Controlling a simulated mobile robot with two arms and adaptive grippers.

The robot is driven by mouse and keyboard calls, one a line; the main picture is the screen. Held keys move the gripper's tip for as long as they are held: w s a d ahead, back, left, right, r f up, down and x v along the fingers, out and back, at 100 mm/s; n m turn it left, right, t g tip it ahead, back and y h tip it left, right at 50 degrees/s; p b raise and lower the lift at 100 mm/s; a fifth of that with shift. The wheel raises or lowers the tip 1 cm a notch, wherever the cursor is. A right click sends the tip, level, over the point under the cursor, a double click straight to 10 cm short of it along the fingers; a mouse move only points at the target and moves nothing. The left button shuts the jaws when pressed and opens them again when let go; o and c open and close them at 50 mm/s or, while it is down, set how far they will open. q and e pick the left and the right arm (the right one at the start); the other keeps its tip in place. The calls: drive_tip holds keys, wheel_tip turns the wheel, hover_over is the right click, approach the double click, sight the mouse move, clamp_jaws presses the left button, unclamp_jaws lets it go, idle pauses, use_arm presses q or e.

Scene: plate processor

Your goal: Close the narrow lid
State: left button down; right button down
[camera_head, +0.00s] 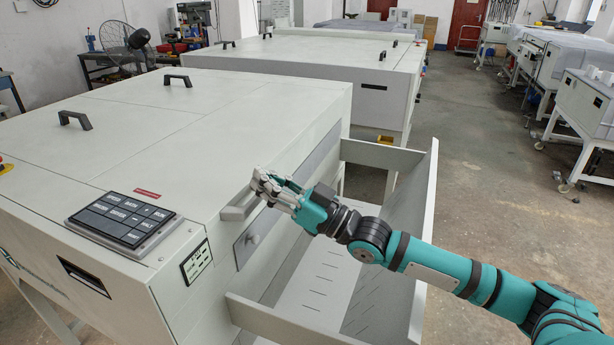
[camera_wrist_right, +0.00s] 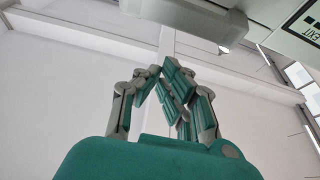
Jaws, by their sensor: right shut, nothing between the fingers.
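The near plate processor (camera_head: 290,110) is a large pale machine. Its top panels lie flat, with two black handles (camera_head: 75,120) on them; I cannot tell which panel is the narrow lid. A light grey bar handle (camera_head: 238,208) juts from its right side face; it also shows at the top of the right wrist view (camera_wrist_right: 190,14). My right gripper (camera_head: 268,185) is shut and empty at the right end of this bar; I cannot tell whether they touch. The wrist view shows its fingers (camera_wrist_right: 160,78) closed together. My left gripper is out of view.
An open tray with upright walls (camera_head: 385,155) extends from the machine's right side, under my right arm. A control panel (camera_head: 122,220) is on the near corner. A second machine (camera_head: 345,70) stands behind.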

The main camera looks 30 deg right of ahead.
use_arm(q)
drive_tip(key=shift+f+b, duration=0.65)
drive_tip(key=shift+b, duration=0.75)
use_arm(e)
drive_tip(key=r+v, duration=0.1)
drive_tip(key=v, duration=0.9)
drive_tip(key=shift+s, duration=0.15)
